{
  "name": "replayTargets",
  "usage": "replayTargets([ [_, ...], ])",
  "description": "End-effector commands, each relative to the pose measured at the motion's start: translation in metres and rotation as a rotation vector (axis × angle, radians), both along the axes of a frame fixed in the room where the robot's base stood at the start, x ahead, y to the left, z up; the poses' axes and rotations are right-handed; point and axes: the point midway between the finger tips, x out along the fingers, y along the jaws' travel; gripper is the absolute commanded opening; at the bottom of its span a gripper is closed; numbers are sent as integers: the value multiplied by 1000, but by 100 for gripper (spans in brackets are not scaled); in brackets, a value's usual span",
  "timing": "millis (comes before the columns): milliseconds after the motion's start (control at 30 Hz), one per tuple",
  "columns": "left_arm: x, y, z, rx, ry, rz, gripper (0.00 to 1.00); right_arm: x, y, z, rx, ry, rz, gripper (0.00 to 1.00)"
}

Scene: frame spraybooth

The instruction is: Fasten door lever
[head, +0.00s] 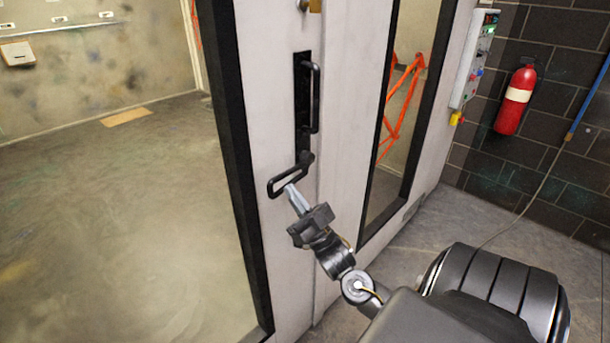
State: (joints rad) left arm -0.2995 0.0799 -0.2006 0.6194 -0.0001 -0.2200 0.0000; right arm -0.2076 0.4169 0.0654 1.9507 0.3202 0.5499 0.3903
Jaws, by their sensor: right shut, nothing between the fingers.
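The door lever (287,180) is a black loop-shaped handle that sticks out left and slightly down from its pivot at the bottom of a black plate on the white door frame. A vertical black pull handle (315,98) is on the same plate above it. My right gripper (290,188) is shut and empty. Its fingertips are at the lower edge of the lever loop; I cannot tell whether they touch it. My left gripper is out of view.
A white door panel (275,45) with dark-edged windows stands ahead, with the booth floor (100,210) seen through the left glass. A control box (474,60) and a red fire extinguisher (515,100) are on the right. Grey floor (490,215) is clear near the brick wall.

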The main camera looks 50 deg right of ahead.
Motion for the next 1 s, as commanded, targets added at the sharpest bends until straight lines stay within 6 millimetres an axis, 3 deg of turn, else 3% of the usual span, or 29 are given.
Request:
replayTargets([
  [67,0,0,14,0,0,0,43,11,0,18,0,-3,0,0],
  [400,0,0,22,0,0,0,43,29,-2,-19,1,2,-1,0],
  [1000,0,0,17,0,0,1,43,34,1,-28,-14,0,8,0],
])
